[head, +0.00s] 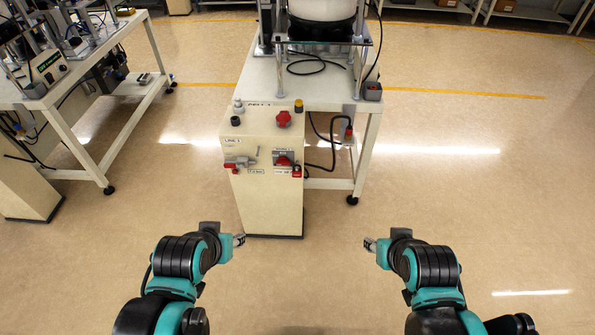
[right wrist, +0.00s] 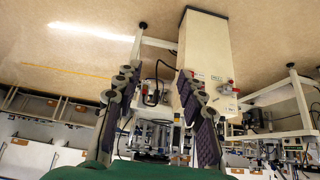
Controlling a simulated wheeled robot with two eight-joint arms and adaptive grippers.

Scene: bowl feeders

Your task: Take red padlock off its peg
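A small red item that looks like the red padlock (head: 297,171) hangs at the right edge of the cream cabinet's front, just below and right of a red rotary switch (head: 284,159). Its peg is too small to make out. My left gripper (head: 239,240) is low in front of the cabinet's lower left, apart from the padlock; its finger opening is unclear. My right gripper (head: 369,244) is right of the cabinet, over floor. In the right wrist view its two fingers (right wrist: 160,105) are spread wide with nothing between them.
Another bench (head: 75,125) is at left. The floor to the right is clear.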

